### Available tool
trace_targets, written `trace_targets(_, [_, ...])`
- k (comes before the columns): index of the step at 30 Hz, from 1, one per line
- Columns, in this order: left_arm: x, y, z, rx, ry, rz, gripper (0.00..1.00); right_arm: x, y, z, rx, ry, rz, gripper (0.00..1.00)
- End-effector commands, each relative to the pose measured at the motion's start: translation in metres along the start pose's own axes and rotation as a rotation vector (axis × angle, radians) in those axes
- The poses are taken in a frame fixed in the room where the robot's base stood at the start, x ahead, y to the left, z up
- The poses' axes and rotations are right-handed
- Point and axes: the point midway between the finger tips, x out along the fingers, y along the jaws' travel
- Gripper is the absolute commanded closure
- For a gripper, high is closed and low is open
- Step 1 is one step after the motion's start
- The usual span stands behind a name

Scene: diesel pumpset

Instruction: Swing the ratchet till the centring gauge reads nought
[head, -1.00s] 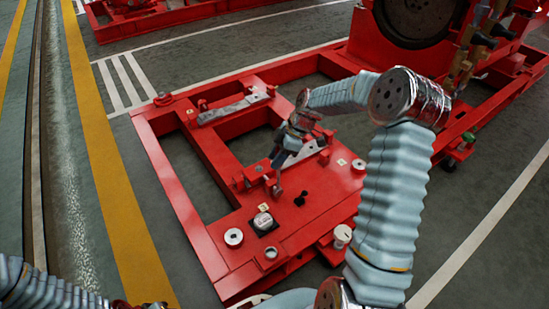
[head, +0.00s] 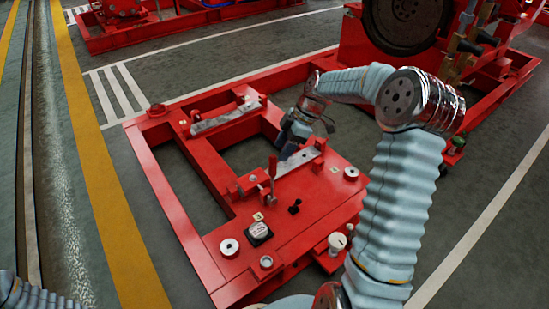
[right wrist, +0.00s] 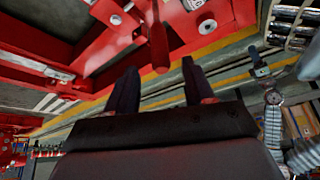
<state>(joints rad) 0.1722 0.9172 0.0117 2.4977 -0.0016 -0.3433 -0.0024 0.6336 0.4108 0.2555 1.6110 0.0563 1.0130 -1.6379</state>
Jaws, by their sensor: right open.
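A short red upright handle (head: 272,166), which looks like the ratchet's, stands on the red base frame (head: 150,170) beside a grey bar. The gauge looks to be the small black box with a pale face (head: 258,232) on the near plate; its reading is too small to make out. My right gripper (head: 287,149) is just right of and above the handle, apart from it. In the right wrist view its two dark fingers (right wrist: 158,88) are spread and empty, and a red rod with a rounded end (right wrist: 157,42) shows beyond them. My left gripper is out of view.
A second grey bar (head: 226,117) lies on the frame's far side. Round pale fittings (head: 229,247) and a small black lever (head: 295,207) sit on the near plate. A large dark flywheel (head: 408,22) stands behind. Open floor lies to the left.

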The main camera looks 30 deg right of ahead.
Motion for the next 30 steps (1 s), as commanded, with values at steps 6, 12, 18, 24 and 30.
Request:
trace_targets(6, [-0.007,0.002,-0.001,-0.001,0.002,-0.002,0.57,-0.039,0.0,-0.001,0.0,0.0,0.001,0.47])
trace_targets(12, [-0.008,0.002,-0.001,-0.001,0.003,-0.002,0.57,-0.048,0.0,0.0,0.0,0.0,0.0,0.47])
trace_targets(18, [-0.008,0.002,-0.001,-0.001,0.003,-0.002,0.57,-0.048,0.0,0.0,0.0,0.0,-0.001,0.47])
trace_targets(24, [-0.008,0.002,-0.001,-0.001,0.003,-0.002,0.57,-0.048,0.0,0.0,0.0,0.0,-0.001,0.47])
trace_targets(30, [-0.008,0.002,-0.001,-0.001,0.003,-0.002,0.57,-0.048,0.0,0.0,0.0,0.0,-0.001,0.47])
